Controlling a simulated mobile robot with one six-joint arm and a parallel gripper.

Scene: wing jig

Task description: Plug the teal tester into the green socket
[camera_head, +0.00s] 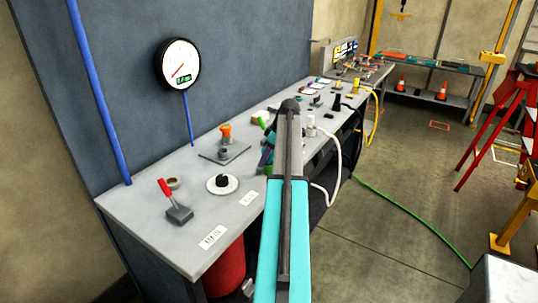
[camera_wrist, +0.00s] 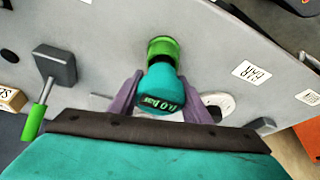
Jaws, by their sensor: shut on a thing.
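The teal tester (camera_wrist: 158,86) is a rounded teal body with a dark display showing green characters. My gripper (camera_wrist: 160,92) has its two purple fingers shut on the sides of the tester. In the head view my gripper (camera_head: 267,154) is beside the bench's front edge, with the teal tester partly hidden by my arm.
A grey box with a green-handled lever (camera_wrist: 40,108) stands left in the wrist view. The grey bench (camera_head: 145,208) carries a red lever (camera_head: 166,188), a white dial (camera_head: 222,185) and an orange-topped fitting (camera_head: 226,132). A white hose (camera_head: 330,187) hangs at the front. A round gauge (camera_head: 178,64) is on the wall.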

